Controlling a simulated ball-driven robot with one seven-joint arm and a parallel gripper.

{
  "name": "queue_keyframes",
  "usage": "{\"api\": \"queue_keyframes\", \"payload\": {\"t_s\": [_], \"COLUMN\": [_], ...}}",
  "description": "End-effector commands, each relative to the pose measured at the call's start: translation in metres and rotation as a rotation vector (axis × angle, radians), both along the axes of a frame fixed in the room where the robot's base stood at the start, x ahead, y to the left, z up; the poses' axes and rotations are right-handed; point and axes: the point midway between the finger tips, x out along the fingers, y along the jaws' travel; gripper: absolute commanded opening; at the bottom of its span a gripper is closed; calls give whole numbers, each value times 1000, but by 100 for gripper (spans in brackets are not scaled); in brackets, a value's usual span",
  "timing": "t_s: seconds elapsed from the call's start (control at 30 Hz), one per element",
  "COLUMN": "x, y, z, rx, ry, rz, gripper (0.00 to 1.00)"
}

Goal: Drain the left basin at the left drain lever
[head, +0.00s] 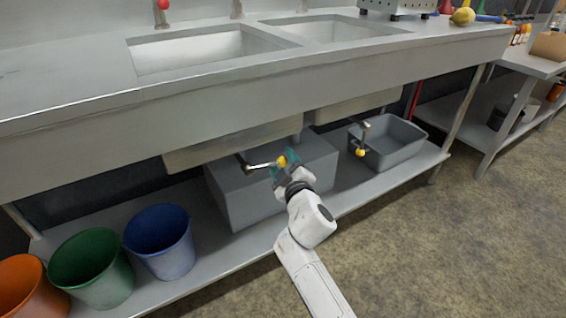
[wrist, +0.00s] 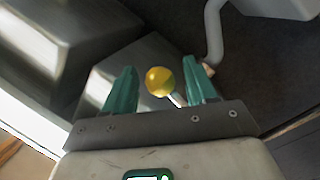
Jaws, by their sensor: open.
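The left basin (head: 195,52) is sunk in the steel counter at the upper left of the head view. The left drain lever (head: 262,166) sticks out under it, with a yellow ball knob (head: 283,161) at its end. My gripper (head: 284,160) is at that knob in the head view. In the wrist view the yellow knob (wrist: 159,81) sits between the two open green fingers (wrist: 162,80), with a gap visible on the left side. Contact with the right finger cannot be told. The right drain lever (head: 361,141), also with a yellow knob, hangs under the right basin (head: 330,28).
A grey box (head: 240,200) stands on the lower shelf beneath the left lever. A grey tub (head: 400,150) stands right of it. Blue (head: 162,250), green (head: 95,275) and orange (head: 22,290) buckets stand at the left. The counter front (head: 250,95) overhangs the levers. Floor at the right is clear.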

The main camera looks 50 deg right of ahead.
Motion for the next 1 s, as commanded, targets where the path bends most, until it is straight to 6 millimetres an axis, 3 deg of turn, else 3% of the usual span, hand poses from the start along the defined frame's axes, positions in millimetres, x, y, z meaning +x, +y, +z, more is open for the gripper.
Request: {"api": "queue_keyframes", "payload": {"t_s": [0.37,0.9,1.0], "x": [5,5,5], "y": [-3,-2,-2], "z": [0,0,0], "rx": [0,0,0], "ry": [0,0,0], "rz": [0,0,0], "gripper": [57,5,0]}}
